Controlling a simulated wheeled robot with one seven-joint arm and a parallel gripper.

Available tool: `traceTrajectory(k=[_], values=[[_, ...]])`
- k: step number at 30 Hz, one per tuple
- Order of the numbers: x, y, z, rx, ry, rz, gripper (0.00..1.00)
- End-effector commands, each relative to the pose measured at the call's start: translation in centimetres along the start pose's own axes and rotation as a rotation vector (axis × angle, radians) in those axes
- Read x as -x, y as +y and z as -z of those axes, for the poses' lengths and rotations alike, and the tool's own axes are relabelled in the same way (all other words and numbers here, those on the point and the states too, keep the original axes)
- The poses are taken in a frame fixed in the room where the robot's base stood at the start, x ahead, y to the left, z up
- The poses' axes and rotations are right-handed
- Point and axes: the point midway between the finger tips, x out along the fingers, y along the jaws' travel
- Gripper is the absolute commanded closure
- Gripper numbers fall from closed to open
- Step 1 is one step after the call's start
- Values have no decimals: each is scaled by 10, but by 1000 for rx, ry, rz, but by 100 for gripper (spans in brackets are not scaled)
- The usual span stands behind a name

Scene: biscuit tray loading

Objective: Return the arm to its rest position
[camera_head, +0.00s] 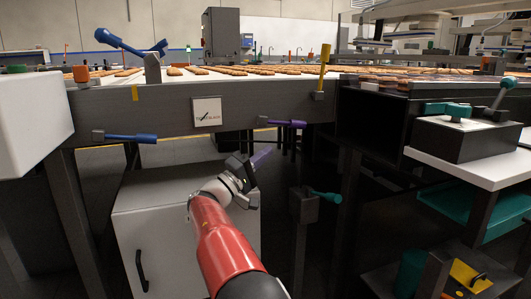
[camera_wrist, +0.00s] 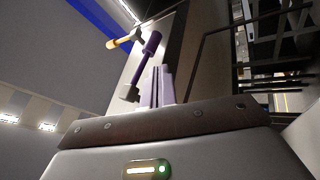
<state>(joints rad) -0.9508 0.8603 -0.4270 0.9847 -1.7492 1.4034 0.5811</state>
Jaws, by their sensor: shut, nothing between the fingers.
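My arm reaches up from the bottom of the head view. My gripper (camera_head: 262,157) is in front of and below the conveyor's front rail, with its light purple fingers pointing up and to the right. In the wrist view my gripper (camera_wrist: 158,84) shows its two fingers side by side, closed and with nothing between them. A purple-handled lever (camera_head: 287,123) on the rail lies just above the gripper in the head view. It also shows beyond the fingertips in the wrist view (camera_wrist: 151,45), and I cannot tell how far apart they are.
Several biscuits (camera_head: 231,71) lie on the conveyor above the front rail (camera_head: 250,95). Blue (camera_head: 130,138), yellow (camera_head: 324,58) and teal (camera_head: 328,196) levers stick out nearby. A grey cabinet (camera_head: 165,245) stands below, behind my arm. A white block (camera_head: 30,125) is at the left.

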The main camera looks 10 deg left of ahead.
Motion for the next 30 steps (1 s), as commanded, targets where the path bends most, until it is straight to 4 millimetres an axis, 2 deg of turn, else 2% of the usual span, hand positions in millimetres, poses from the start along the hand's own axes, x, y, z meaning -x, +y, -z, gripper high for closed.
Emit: traceTrajectory(k=[10,14,17,19,22,24,26,27,30], values=[[-1,-1,-2,2,-5,3,100],[-24,-4,-24,14,-57,59,100],[-60,-11,-68,35,-148,172,100],[-86,-16,-114,44,-233,287,100],[-110,-23,-188,40,-360,479,100],[-114,-26,-238,19,-436,613,100],[-110,-25,-277,-8,-493,724,100],[-105,-24,-302,-30,-527,795,100],[-82,-18,-358,-103,-599,961,100]])
